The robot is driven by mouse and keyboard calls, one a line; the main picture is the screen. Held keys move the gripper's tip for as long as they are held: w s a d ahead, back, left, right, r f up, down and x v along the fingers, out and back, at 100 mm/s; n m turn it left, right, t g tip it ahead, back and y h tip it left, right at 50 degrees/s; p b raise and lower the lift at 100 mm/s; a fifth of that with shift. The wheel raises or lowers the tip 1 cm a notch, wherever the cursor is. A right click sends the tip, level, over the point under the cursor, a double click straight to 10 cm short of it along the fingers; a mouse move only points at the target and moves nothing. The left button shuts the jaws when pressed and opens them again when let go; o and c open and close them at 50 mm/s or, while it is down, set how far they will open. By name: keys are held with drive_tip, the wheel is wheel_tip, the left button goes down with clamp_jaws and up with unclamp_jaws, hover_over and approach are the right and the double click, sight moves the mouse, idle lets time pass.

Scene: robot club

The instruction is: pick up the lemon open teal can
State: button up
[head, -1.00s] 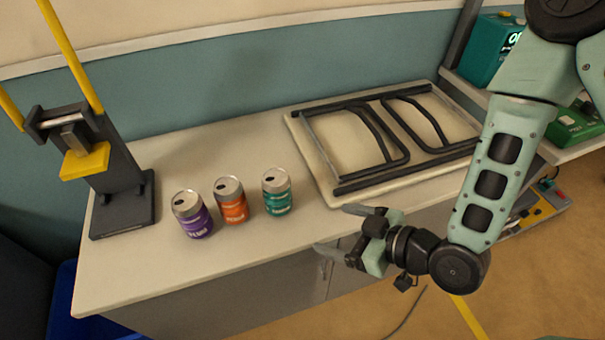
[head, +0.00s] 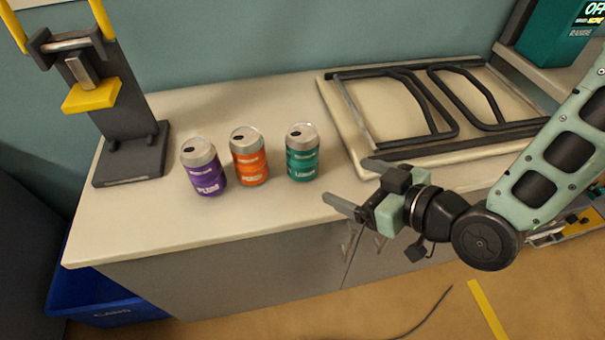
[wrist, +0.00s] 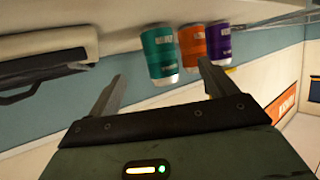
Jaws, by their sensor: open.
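The teal can (head: 302,153), with a label reading "LEMON" and a dark opening in its top, stands upright on the counter, rightmost of three cans. It also shows in the wrist view (wrist: 159,52), where the picture is upside down. My gripper (head: 358,186) is open and empty, to the right of the teal can and nearer the counter's front edge, apart from it. In the wrist view the two fingers (wrist: 160,80) are spread, with the teal can beyond the gap between them.
An orange can (head: 249,157) stands just left of the teal can, and a purple can (head: 204,168) further left. A black and yellow can crusher (head: 120,120) stands at the left end. A folded frame on a board (head: 355,120) lies right. A blue bin (head: 100,300) is below on the floor.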

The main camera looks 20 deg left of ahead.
sight(314, 167)
drive_tip(key=b+x, duration=0.1)
drive_tip(key=x, duration=0.5)
drive_tip(key=shift+a, duration=0.2)
drive_tip(key=shift+w+x, duration=0.1)
drive_tip(key=shift+x, duration=1.45)
drive_tip(key=shift+w+x, duration=0.15)
drive_tip(key=shift+x, duration=1.45)
drive_tip(key=shift+d, duration=0.15)
drive_tip(key=c, duration=1)
